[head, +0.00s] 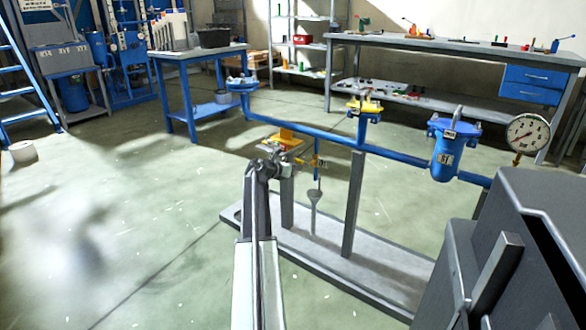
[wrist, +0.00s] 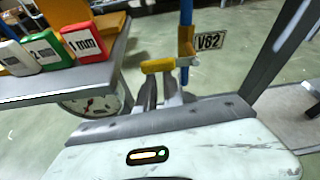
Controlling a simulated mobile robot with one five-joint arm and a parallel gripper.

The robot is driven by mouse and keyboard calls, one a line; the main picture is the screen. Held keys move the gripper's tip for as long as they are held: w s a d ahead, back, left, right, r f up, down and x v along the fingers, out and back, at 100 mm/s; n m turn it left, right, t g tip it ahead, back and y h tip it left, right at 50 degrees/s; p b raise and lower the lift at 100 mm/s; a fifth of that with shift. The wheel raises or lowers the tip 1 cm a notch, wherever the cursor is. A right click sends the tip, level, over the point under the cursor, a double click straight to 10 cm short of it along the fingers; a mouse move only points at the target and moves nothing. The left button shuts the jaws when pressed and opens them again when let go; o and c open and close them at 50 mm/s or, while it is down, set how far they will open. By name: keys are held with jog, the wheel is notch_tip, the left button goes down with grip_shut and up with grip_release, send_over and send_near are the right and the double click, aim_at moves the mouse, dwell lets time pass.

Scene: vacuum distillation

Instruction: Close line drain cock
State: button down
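The drain cock sits on the thin vertical drain pipe (head: 319,180) under the blue line, with a tag beside it. In the wrist view its yellow lever (wrist: 165,65) lies roughly level, reaching left from the blue pipe (wrist: 186,40) beside the tag V62 (wrist: 208,41). My gripper (head: 281,165) is left of the drain pipe in the head view. In the wrist view my gripper (wrist: 160,82) has its two fingers a little apart, their tips right at the lever. I cannot tell whether they touch it. Nothing shows held between them.
A small shelf with a yellow bin (head: 285,135) is close beside my gripper. Red, green and white blocks (wrist: 83,41) stand on it, above a round dial (wrist: 90,103). The blue line (head: 300,132) runs above. A funnel (head: 313,196) is below, a grey post (head: 353,205) to the right.

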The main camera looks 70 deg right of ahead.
notch_tip(320, 180, down, 5)
jog(key=b, duration=0.6)
jog(key=p+v, duration=0.4)
jog(key=v, duration=0.6)
jog(key=shift+a+r+p, duration=0.2)
jog(key=shift+r+p, duration=0.15)
jog(key=shift+r, duration=0.15)
